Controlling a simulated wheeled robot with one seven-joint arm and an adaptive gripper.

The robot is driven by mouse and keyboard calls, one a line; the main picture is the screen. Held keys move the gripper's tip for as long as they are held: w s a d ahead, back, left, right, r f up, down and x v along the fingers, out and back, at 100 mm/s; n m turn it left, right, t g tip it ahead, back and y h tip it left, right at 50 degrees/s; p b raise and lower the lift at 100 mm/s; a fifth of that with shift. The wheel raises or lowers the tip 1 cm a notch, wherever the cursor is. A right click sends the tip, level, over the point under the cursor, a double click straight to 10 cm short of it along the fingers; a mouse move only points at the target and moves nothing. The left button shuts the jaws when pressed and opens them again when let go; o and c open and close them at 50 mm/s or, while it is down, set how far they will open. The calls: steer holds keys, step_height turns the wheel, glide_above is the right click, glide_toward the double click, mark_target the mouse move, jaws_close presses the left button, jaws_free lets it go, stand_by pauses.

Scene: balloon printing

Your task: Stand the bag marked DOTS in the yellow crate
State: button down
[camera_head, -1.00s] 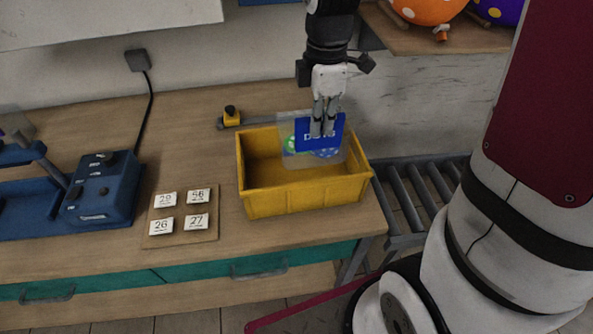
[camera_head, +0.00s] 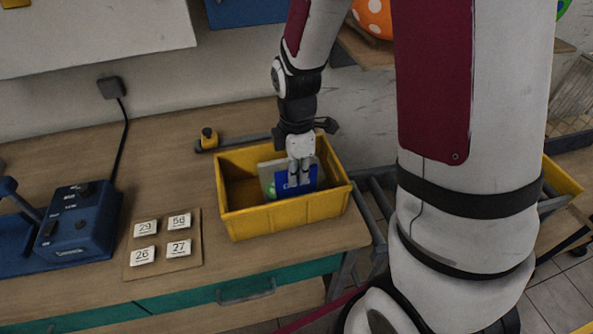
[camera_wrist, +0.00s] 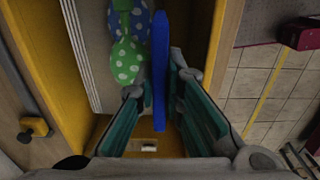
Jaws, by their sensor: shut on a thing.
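The yellow crate (camera_head: 290,212) stands on the wooden workbench near its right end. The bag (camera_head: 279,189) is clear with a blue header, and part of its white lettering shows between my fingers. It is inside the crate, roughly upright, with its lower part hidden by the front wall. My gripper (camera_head: 299,183) points down into the crate and is shut on the blue header. In the wrist view the blue header (camera_wrist: 160,70) runs between the fingers, with green and blue dotted balloons (camera_wrist: 126,60) beside it. I cannot tell whether the bag touches the crate floor.
A board (camera_head: 191,267) with several numbered tags lies left of the crate. A blue machine (camera_head: 80,222) stands farther left. A small yellow-and-black device (camera_head: 208,138) sits behind the crate. A roller conveyor (camera_head: 377,200) is to the right.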

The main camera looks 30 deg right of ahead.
steer(key=shift+f, duration=0.2)
steer(key=c, duration=1.7)
jaws_free()
steer(key=shift+r, duration=0.1)
step_height(320, 180, up, 11)
steer(key=s+a+r+m+t, duration=0.2)
steer(key=s+r+m+t, duration=0.3)
steer(key=s+r+m, duration=0.7)
steer(key=shift+s+r+m, duration=0.4)
steer(key=shift+s+m, duration=0.95)
steer(key=shift+m, duration=0.65)
